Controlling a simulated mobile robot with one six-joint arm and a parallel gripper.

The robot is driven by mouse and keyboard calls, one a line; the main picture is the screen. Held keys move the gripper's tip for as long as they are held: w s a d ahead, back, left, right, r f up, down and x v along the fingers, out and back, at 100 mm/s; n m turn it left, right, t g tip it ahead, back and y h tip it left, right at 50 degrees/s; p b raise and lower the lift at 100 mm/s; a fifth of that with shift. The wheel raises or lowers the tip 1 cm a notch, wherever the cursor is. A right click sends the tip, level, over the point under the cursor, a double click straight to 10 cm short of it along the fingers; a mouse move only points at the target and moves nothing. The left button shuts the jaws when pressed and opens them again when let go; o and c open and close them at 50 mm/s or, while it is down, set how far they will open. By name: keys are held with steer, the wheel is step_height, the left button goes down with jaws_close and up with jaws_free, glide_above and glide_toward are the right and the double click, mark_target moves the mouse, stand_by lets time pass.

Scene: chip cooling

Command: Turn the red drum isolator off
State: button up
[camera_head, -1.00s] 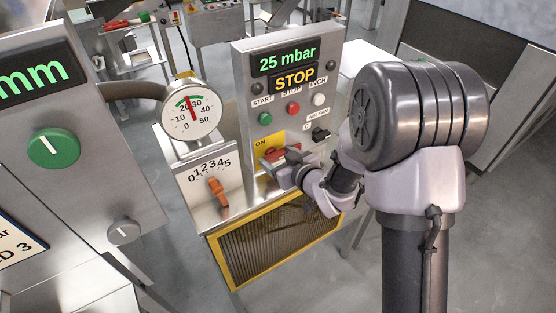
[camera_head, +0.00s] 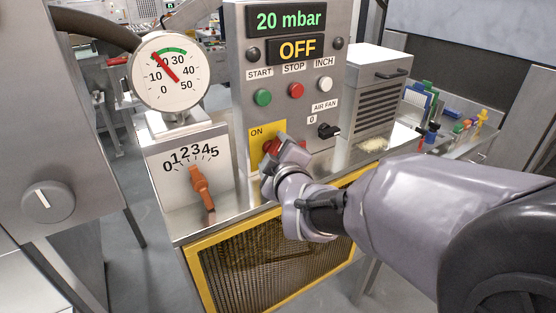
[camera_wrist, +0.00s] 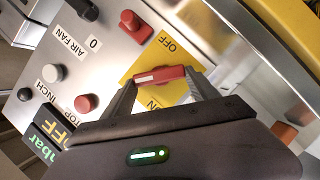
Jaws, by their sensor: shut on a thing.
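The red drum isolator handle (camera_head: 271,147) sits on a yellow plate (camera_head: 256,136) low on the steel control panel. My gripper (camera_head: 277,151) is at it and partly hides it. In the wrist view the red handle (camera_wrist: 158,75) lies between my two fingers, which are shut on it. The handle lies crosswise between the plate's OFF and ON words, its white line along its length. The panel's lower display (camera_head: 298,49) reads OFF, and the upper display (camera_head: 288,19) reads 20 mbar.
Start (camera_head: 263,97), stop (camera_head: 296,90) and inch buttons are above my gripper. The black air fan switch (camera_head: 329,131) is to its right. Another red knob (camera_wrist: 135,25) is near the handle. An orange lever (camera_head: 202,187) and a gauge (camera_head: 166,71) stand left.

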steer(key=n+t+b, duration=0.1)
steer(key=n+b, duration=0.1)
steer(key=f+n+t+b, duration=0.1)
steer(key=n+b, duration=0.1)
steer(key=shift+s+a+b, duration=0.1)
steer(key=shift+a+b, duration=0.05)
steer(key=shift+b, duration=0.25)
steer(key=shift+n+t+b, duration=0.4)
steer(key=shift+n+b, duration=0.4)
steer(key=shift+n, duration=0.1)
steer(key=shift+r, duration=0.1)
steer(key=o, duration=1.4)
steer(key=shift+c, duration=0.2)
